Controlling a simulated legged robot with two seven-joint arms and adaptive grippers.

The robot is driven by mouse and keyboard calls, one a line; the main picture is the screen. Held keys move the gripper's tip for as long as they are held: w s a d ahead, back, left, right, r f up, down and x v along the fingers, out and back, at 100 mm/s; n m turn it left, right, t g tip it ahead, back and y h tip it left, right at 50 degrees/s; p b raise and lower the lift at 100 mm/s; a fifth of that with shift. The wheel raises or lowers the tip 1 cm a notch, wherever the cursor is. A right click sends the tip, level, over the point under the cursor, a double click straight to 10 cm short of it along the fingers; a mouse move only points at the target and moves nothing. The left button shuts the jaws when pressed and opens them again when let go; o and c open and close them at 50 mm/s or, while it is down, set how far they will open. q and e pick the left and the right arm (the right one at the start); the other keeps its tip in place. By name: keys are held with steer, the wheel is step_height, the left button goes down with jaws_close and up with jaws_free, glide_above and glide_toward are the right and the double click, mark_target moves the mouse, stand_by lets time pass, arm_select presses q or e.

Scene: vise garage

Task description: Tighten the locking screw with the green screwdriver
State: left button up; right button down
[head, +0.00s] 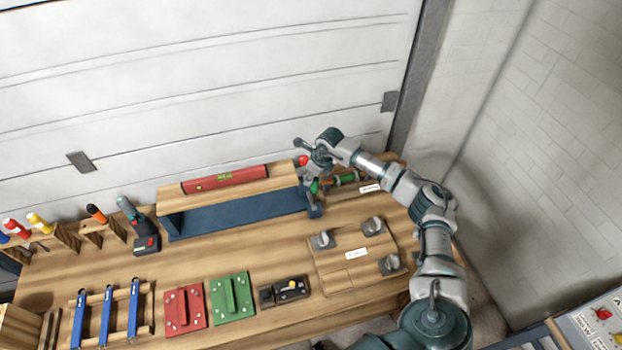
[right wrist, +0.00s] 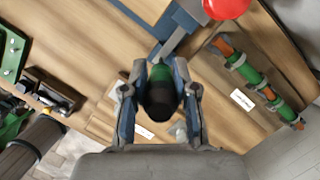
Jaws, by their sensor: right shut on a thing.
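My right gripper (head: 314,176) is over the right end of the blue bench frame (head: 235,217) in the head view. It is shut on the green screwdriver (head: 314,187). In the right wrist view the right gripper (right wrist: 161,68) has its two fingers on either side of the screwdriver's dark and green handle (right wrist: 160,95). The handle is seen nearly end-on, and the shaft and tip are hidden. A red knob (right wrist: 228,8) shows beyond the fingers, beside a blue bar (right wrist: 180,28). I cannot make out the locking screw. My left gripper is not in view.
Green and orange parts (right wrist: 260,80) lie right of the gripper. In front are a wooden plate with metal knobs (head: 345,280), a green plate (head: 232,298) and a red plate (head: 184,309).

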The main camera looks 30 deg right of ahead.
steer(key=shift+w+r+p, duration=0.1)
steer(key=shift+r+p, duration=0.75)
steer(key=shift+r, duration=0.1)
steer(key=shift+r+p, duration=1.35)
steer(key=shift+r, duration=1.1)
